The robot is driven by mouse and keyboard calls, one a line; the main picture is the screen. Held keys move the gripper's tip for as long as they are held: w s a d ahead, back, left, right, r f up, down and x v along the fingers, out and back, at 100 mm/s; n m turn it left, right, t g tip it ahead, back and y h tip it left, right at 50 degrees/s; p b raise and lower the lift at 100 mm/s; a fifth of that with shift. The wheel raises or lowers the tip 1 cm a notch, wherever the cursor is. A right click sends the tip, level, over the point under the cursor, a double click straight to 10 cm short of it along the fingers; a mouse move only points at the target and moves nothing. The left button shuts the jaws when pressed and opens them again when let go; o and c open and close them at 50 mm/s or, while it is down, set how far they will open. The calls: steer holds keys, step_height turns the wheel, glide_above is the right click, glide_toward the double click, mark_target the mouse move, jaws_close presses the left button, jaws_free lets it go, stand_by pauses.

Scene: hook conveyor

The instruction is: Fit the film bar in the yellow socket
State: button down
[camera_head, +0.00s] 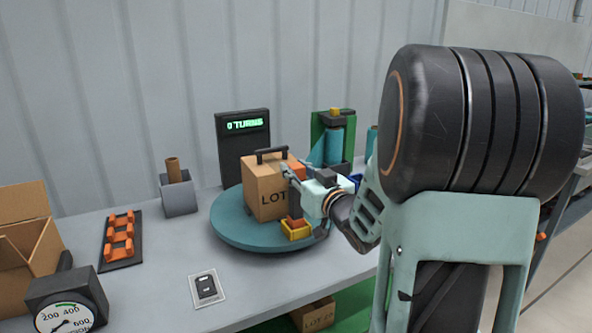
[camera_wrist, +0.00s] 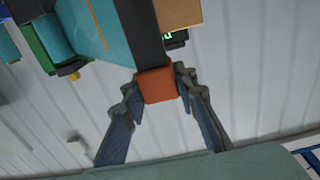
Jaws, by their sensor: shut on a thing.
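The yellow socket (camera_head: 297,231) sits at the front of the teal turntable (camera_head: 240,238), right of a cardboard box (camera_head: 262,195) marked LOT. An orange piece shows directly at the socket; I cannot tell whether it is seated. My gripper (camera_head: 292,176) is beside the box, above the socket. In the wrist view my fingers (camera_wrist: 158,88) are shut on the orange end of what appears to be the film bar (camera_wrist: 157,85), with a dark strip running up from it.
A dark display (camera_head: 243,145) reading 0 TURNS stands behind the box. A green stand (camera_head: 319,130) with a teal roll is behind my gripper. An orange rack (camera_head: 120,238), a grey holder (camera_head: 179,197), a gauge (camera_head: 65,304) and a flat card (camera_head: 207,288) occupy the left.

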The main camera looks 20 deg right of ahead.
steer(key=shift+f+b, duration=0.6)
steer(key=shift+f, duration=0.05)
steer(key=c, duration=1.5)
jaws_free()
steer(key=shift+o, duration=0.2)
steer(key=shift+s, duration=0.1)
